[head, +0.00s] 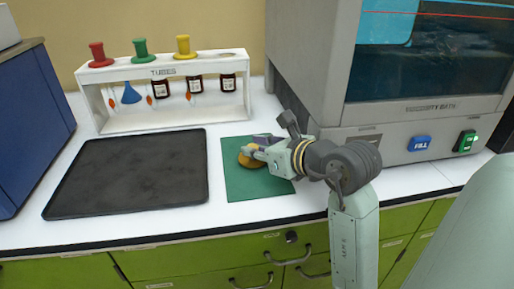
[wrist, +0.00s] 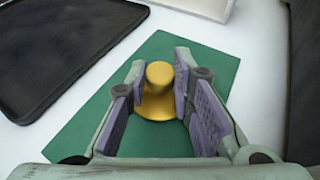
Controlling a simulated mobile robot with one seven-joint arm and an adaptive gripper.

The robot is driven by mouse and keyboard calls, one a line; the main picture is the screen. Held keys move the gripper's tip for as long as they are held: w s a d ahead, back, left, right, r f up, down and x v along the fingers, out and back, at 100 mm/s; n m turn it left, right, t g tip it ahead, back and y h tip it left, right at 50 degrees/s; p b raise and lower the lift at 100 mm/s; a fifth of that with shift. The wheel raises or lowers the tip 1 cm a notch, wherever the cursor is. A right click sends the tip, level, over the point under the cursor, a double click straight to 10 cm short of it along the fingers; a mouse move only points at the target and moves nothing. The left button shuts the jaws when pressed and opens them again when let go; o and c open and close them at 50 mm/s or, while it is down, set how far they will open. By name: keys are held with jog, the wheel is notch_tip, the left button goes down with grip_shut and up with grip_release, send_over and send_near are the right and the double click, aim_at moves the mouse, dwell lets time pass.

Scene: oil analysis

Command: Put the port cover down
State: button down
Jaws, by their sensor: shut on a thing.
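The port cover is a yellow-gold round piece with a knob on top. In the wrist view the port cover (wrist: 158,103) sits between the purple finger pads over a green mat (wrist: 190,58). In the head view the port cover (head: 250,160) is at or just above the green mat (head: 262,187), partly hidden by my fingers. I cannot tell for sure whether its base touches the mat. My gripper (head: 258,150) is shut on the knob; its fingertips also show in the wrist view (wrist: 160,75).
A black tray (head: 130,180) lies left of the mat. A white tube rack (head: 165,68) with red, green and yellow stoppers stands behind. The viscosity bath (head: 400,110) is at the right, close to my arm. The counter's front edge lies just before the mat.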

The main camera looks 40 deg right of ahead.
jog(key=c, duration=1.4)
grip_release()
jog(key=shift+s+r+p, duration=0.1)
jog(key=shift+r+p, duration=0.15)
jog(key=shift+p, duration=0.15)
jog(key=b+v, duration=0.3)
jog(key=v, duration=0.8)
jog(key=shift+s+r, duration=0.1)
jog(key=shift+s, duration=0.25)
